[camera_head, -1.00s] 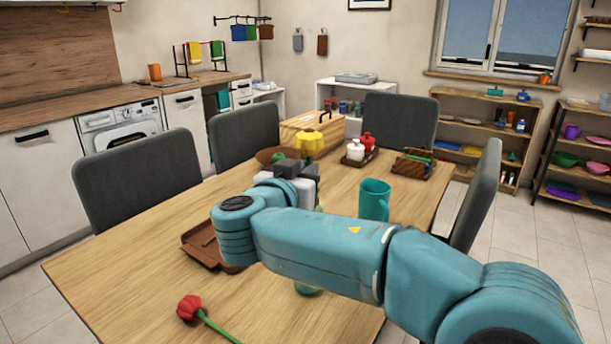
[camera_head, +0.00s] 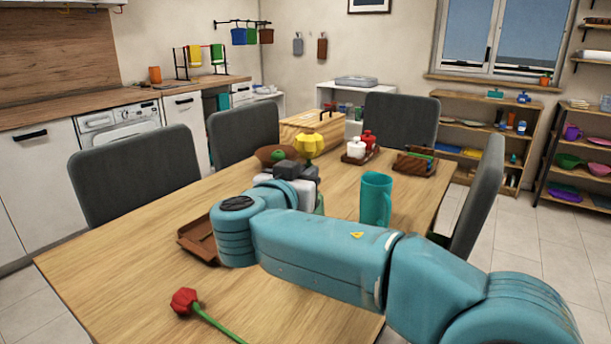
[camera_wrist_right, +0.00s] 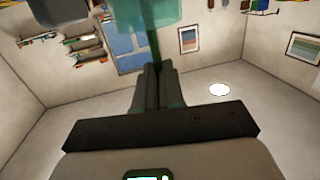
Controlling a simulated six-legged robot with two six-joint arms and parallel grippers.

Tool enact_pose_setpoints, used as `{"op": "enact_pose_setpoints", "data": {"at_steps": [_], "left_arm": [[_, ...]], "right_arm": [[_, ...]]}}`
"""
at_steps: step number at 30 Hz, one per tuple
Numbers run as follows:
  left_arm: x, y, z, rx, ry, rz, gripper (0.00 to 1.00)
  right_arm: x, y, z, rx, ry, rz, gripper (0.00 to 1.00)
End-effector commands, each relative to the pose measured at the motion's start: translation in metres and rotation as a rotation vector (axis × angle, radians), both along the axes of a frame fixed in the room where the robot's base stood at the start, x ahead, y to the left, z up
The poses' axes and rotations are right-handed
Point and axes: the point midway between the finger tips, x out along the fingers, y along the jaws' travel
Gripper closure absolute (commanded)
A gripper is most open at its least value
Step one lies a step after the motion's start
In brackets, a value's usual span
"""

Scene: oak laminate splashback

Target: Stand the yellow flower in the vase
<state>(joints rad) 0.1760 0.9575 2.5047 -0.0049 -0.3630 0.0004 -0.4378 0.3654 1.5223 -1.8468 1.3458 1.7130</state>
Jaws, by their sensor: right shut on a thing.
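The yellow flower (camera_head: 309,144) is upright in the head view, its bloom just above my right gripper (camera_head: 300,172). In the right wrist view my right gripper (camera_wrist_right: 157,72) is shut on its green stem (camera_wrist_right: 154,42). A bit of pale green (camera_head: 320,204), apparently the vase, shows beside the gripper in the head view; my arm hides the rest. In the right wrist view a see-through green shape (camera_wrist_right: 135,53), apparently the vase, is at the top, overlapping the stem. I cannot tell if the stem is inside it. My left gripper is out of view.
A teal mug (camera_head: 375,198) stands right of my right gripper. A brown tray (camera_head: 198,240) lies to its left, and a red flower (camera_head: 186,302) lies in front. A brown bowl (camera_head: 270,155), condiment set (camera_head: 357,150) and wooden box (camera_head: 300,123) are behind.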

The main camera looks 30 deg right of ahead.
Motion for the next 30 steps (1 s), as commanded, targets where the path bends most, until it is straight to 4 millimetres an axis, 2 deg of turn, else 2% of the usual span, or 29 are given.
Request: {"op": "enact_pose_setpoints", "data": {"at_steps": [1, 2, 3, 4, 13, 17, 30], "left_arm": [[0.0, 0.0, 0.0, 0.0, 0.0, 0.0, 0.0], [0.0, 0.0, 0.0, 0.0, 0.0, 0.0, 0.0], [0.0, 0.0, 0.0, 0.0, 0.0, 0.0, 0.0], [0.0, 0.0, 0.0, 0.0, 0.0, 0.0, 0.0], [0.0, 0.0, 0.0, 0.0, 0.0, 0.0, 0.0], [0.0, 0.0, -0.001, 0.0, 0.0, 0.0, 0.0], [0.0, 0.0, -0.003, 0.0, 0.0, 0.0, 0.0]], "right_arm": [[0.0, 0.0, 0.0, 0.0, 0.0, 0.0, 1.0], [0.0, 0.0, 0.0, 0.0, 0.0, 0.0, 0.82], [0.0, 0.0, 0.0, 0.0, 0.0, 0.0, 0.69], [0.0, 0.0, 0.0, 0.0, 0.0, 0.0, 0.62], [-0.001, 0.001, 0.0, 0.0, 0.0, 0.0, 0.62], [-0.009, 0.011, 0.001, 0.001, -0.001, 0.003, 0.62], [-0.082, 0.093, 0.01, 0.0, -0.001, 0.005, 0.62]]}}
